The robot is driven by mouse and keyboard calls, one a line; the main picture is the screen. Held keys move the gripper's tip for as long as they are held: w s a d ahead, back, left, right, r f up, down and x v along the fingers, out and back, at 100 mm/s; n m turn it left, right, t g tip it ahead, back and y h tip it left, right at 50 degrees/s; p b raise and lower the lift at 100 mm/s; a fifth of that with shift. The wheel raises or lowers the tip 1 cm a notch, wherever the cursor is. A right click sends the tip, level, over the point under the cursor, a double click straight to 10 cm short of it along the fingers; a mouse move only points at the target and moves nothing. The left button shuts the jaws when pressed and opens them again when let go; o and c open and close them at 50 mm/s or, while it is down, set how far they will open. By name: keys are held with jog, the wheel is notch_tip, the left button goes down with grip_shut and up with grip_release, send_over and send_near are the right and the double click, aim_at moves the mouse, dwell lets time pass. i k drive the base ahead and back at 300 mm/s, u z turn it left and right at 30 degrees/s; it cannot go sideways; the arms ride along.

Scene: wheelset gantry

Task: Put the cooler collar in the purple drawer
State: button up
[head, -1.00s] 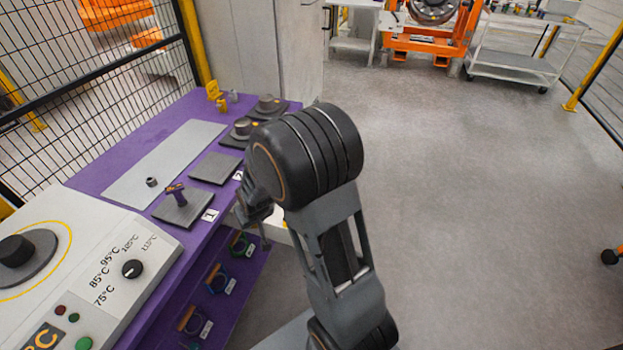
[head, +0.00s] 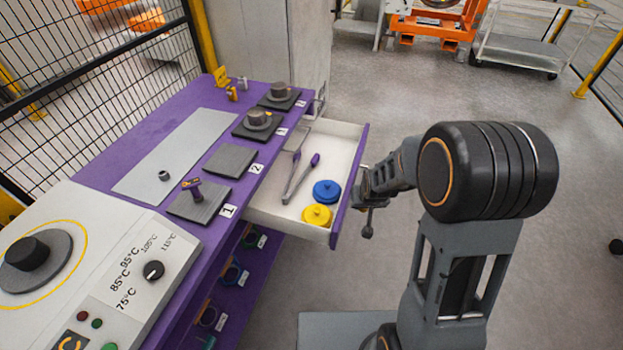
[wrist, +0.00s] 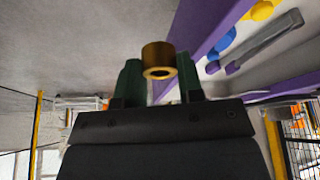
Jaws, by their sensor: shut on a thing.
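A brass-coloured collar (wrist: 158,58), a short hollow cylinder, sits between my gripper's dark green fingers in the wrist view, its hole showing. My gripper (wrist: 160,82) is shut on it. In the head view my gripper (head: 363,190) is just outside the front of the open purple drawer (head: 350,182); the collar cannot be made out there. The drawer holds a blue lid-like disc (head: 327,191), a yellow one (head: 317,215) and tongs (head: 298,183). The drawer front also shows beside the collar in the wrist view (wrist: 212,30).
Grey round pieces (head: 258,118) stand on the far pads. A control panel (head: 130,290) is at near left.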

aim_at(324, 178)
jog(key=k, duration=0.6)
jog(key=u, duration=0.8)
jog(key=i, duration=1)
jog(key=u, duration=0.05)
